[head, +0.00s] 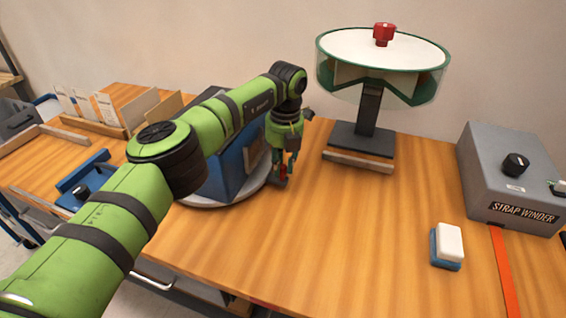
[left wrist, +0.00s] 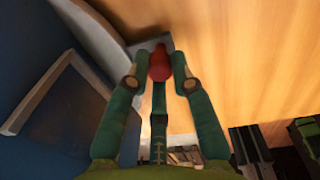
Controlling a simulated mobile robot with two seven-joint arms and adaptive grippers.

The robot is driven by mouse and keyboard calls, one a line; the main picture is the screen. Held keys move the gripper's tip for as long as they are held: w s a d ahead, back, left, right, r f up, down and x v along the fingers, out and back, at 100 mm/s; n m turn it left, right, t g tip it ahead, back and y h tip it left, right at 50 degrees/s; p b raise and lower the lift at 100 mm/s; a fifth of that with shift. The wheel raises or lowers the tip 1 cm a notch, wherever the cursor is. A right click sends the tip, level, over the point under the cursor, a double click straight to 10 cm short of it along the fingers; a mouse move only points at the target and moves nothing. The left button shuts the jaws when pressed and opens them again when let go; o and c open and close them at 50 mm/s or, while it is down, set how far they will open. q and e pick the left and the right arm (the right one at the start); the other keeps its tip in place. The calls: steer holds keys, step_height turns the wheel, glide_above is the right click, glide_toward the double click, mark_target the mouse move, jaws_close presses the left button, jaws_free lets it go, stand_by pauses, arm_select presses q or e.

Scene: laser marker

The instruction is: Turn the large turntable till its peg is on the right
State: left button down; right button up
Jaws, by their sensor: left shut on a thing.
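The large turntable (head: 222,201) is a pale grey disc on the wooden table, largely hidden by a blue box and my left arm. Its rim (left wrist: 88,15) shows at the upper left in the left wrist view. The red peg (left wrist: 160,63) stands on a small grey tab at the rim. In the head view the peg is at the disc's right side, mostly covered by the fingers. My left gripper (head: 282,173) points down and is shut on the peg; its fingers (left wrist: 160,72) sit on either side of it. My right gripper is out of view.
The blue box (head: 223,173) stands on the disc. A round carousel (head: 345,45) with a red knob stands behind right. A grey strap winder (head: 510,165) and a white-and-blue block (head: 449,243) are farther right. Bare table lies between.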

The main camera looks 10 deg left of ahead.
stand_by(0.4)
arm_select(q)
steer(key=c, duration=1.1)
jaws_free()
steer(key=shift+r, duration=0.1)
steer(key=r, duration=0.7)
steer(key=shift+d+r, duration=0.15)
steer(key=shift+d, duration=0.05)
